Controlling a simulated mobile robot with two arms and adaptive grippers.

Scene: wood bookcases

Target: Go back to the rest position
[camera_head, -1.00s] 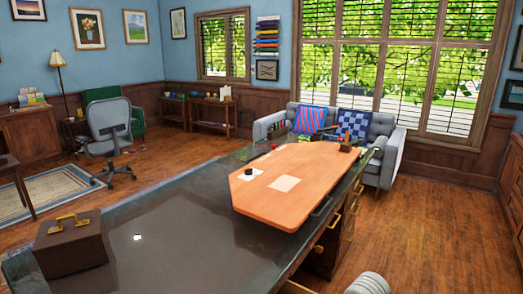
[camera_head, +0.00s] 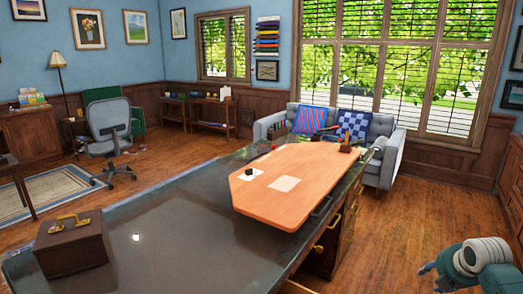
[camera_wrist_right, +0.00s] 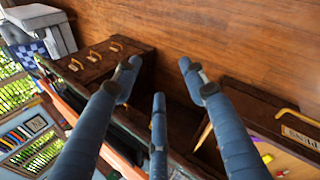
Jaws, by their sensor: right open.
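My right gripper (camera_head: 430,271) is at the lower right of the head view, over bare floor and to the right of the desk (camera_head: 165,215). In the right wrist view, its blue-grey fingers (camera_wrist_right: 160,72) are spread apart with nothing between them. My left gripper is not in view.
An orange-brown board (camera_head: 300,205) with papers and a pen holder (camera_head: 345,148) lies on the desk. A brown case (camera_head: 72,245) sits at its left end. An open drawer (camera_wrist_right: 275,125) with small items shows in the right wrist view. Wood floor (camera_head: 420,215) is clear on the right.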

